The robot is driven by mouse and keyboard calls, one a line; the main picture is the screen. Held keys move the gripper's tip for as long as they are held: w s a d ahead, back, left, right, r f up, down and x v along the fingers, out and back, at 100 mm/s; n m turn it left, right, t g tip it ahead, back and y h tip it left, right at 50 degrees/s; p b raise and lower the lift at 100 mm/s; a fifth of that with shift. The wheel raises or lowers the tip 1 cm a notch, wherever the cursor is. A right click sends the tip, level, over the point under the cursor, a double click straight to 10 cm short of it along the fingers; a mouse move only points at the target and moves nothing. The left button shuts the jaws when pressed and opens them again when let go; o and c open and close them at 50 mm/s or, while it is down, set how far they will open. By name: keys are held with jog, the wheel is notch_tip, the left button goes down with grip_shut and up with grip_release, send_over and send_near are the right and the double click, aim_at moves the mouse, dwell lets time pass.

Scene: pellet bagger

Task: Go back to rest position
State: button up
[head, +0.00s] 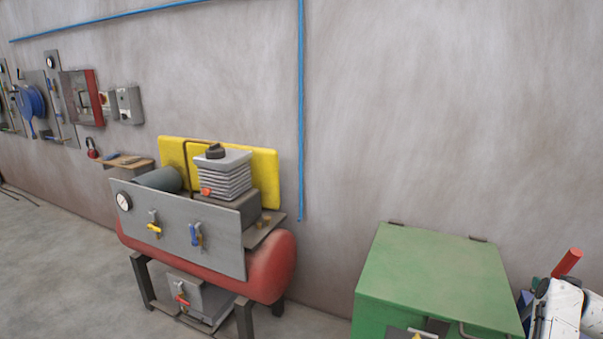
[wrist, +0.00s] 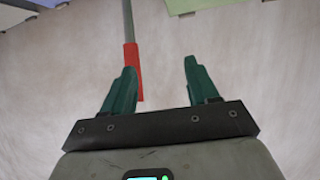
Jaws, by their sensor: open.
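My gripper (wrist: 157,85) shows in the wrist view with its two green fingers spread apart and nothing between the tips. A grey rod with a red sleeve (wrist: 131,70) stands beyond the left finger, partly hidden by it; I cannot tell how far away it is. In the head view, part of my white arm shows at the lower right edge, and the gripper itself cannot be made out there.
A green cabinet (head: 435,275) stands at the lower right, near my arm, with a red cylindrical handle (head: 567,263) beside it. A red-tank compressor (head: 270,268) with a grey valve panel (head: 180,228) stands at centre left. Bare floor (head: 60,260) lies at the left.

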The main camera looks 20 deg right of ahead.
jog(key=a+f+n+g+y, duration=0.15)
jog(key=a+f, duration=0.35)
jog(key=a, duration=0.6)
jog(key=a+f+n+y, duration=0.3)
jog(key=a+f, duration=0.1)
jog(key=a, duration=0.7)
jog(key=a+f+n+g+y, duration=0.1)
jog(key=a+f+n+y, duration=0.3)
jog(key=a, duration=0.7)
jog(key=s+a+f+n+g+y, duration=0.1)
jog(key=s+a+g, duration=0.1)
jog(key=s+a, duration=0.6)
jog(key=s+a+f+n+g, duration=0.1)
jog(key=s+a+f+g, duration=0.1)
jog(key=s+a, duration=0.5)
jog(key=a, duration=0.5)
jog(key=shift+s+y, duration=0.35)
jog(key=shift+s, duration=0.05)
